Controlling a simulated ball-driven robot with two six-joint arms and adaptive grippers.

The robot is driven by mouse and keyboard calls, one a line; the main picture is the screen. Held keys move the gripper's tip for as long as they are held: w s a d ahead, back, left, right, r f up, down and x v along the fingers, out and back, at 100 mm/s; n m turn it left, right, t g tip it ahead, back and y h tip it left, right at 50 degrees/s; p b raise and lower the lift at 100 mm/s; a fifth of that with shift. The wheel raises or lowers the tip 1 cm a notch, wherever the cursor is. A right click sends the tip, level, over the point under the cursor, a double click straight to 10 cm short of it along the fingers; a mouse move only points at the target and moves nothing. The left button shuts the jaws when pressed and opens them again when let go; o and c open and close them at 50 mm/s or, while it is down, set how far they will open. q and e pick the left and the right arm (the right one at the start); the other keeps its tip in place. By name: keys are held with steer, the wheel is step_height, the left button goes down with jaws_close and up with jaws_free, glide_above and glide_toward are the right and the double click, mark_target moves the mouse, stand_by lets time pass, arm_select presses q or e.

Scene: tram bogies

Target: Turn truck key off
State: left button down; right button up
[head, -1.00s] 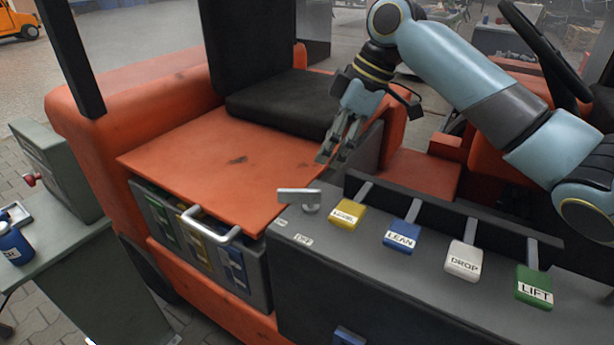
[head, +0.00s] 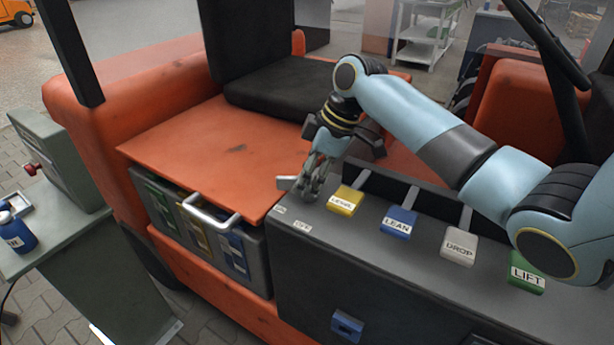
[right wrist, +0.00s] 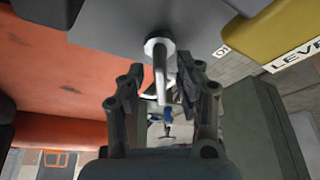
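The truck key (head: 285,182) is a silver bar on a round post at the left end of the dark control panel (head: 400,262). In the head view its bar points left, and the rest is hidden behind my right gripper (head: 311,186). In the right wrist view, the key (right wrist: 159,62) stands between the two fingers of my right gripper (right wrist: 160,85). The fingers are apart, one on each side of the bar, with a gap visible. I cannot tell whether either finger touches it. My left gripper is not in view.
Yellow LEVEL (head: 345,200), blue LEAN (head: 398,220), white DROP (head: 459,246) and green LIFT (head: 527,279) levers stand right of the key. An orange cover (head: 220,150) with a silver handle (head: 212,222) lies left. A black seat (head: 275,95) is behind.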

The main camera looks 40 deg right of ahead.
jaws_close()
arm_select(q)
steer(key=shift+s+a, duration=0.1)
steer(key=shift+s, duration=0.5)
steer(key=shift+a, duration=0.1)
arm_select(e)
steer(key=shift+n, duration=0.3)
steer(key=shift+n+g+y, duration=0.3)
steer(key=shift+n, duration=0.6)
steer(key=n+g, duration=0.1)
steer(key=n, duration=0.1)
steer(key=shift+n, duration=0.4)
steer(key=n+g+b, duration=0.1)
steer(key=n, duration=0.2)
steer(key=shift+s+a, duration=0.1)
steer(key=shift+s, duration=0.05)
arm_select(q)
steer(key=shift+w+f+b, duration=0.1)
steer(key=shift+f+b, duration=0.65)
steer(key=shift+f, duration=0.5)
arm_select(e)
steer(key=shift+n+g, duration=0.9)
steer(key=shift+n, duration=0.9)
